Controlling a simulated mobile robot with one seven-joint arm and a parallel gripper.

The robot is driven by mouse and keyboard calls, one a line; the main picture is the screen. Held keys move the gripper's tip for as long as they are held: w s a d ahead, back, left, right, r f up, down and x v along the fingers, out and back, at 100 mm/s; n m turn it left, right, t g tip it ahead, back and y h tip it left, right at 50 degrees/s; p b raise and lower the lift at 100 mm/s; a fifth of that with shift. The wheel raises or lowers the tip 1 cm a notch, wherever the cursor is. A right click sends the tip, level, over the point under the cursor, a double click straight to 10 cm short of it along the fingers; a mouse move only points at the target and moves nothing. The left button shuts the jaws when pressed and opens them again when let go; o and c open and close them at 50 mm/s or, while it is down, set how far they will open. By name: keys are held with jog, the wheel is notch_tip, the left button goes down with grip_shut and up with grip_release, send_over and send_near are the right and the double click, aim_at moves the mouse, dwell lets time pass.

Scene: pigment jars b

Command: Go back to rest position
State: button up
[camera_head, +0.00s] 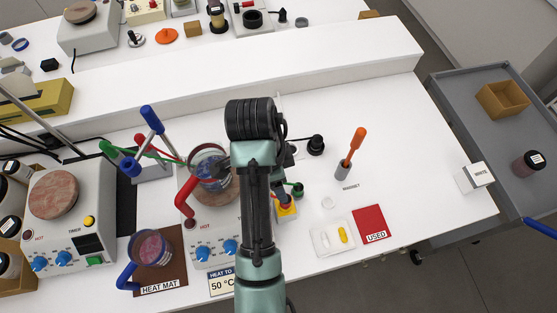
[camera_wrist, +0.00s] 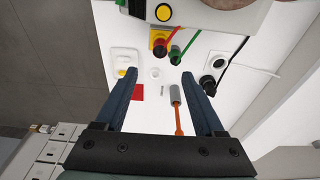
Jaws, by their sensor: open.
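My gripper is open and empty in the wrist view (camera_wrist: 158,73), its two dark fingers apart above the white bench. No object is between the fingertips at their level; the bench is seen below them. A red-handled beaker (camera_head: 205,160) stands on the middle hotplate (camera_head: 195,222), partly behind my arm. A blue-handled beaker (camera_head: 150,249) stands on the brown heat mat (camera_head: 175,274).
An orange-handled rod (camera_head: 354,146) stands in a grey holder on the right; a white dish (camera_head: 322,240) and red USED card (camera_head: 370,226) lie nearby. Another hotplate (camera_head: 70,235) is at left. A grey cart (camera_head: 465,100) stands at right. The bench's right part is mostly clear.

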jog(key=w+r+n+t+y+b, duration=0.1)
jog(key=w+r+n+t+b, duration=0.2)
jog(key=w+r+t, duration=0.6)
jog(key=w+r+n+t+b, duration=0.35)
jog(key=w+r, duration=0.25)
jog(key=r, duration=0.6)
jog(key=s+d+r+n+t+b, duration=0.1)
jog(key=s+r+n+t, duration=0.2)
jog(key=r, duration=0.6)
jog(key=s+d+r+n+t+b, duration=0.1)
jog(key=s+r+n+t+b, duration=0.1)
jog(key=r+t, duration=0.55)
jog(key=s+r+n+t+b, duration=0.1)
jog(key=s+r+n+t, duration=0.2)
jog(key=s+r, duration=0.8)
jog(key=shift+r+t+y, duration=0.4)
jog(key=shift+r, duration=0.25)
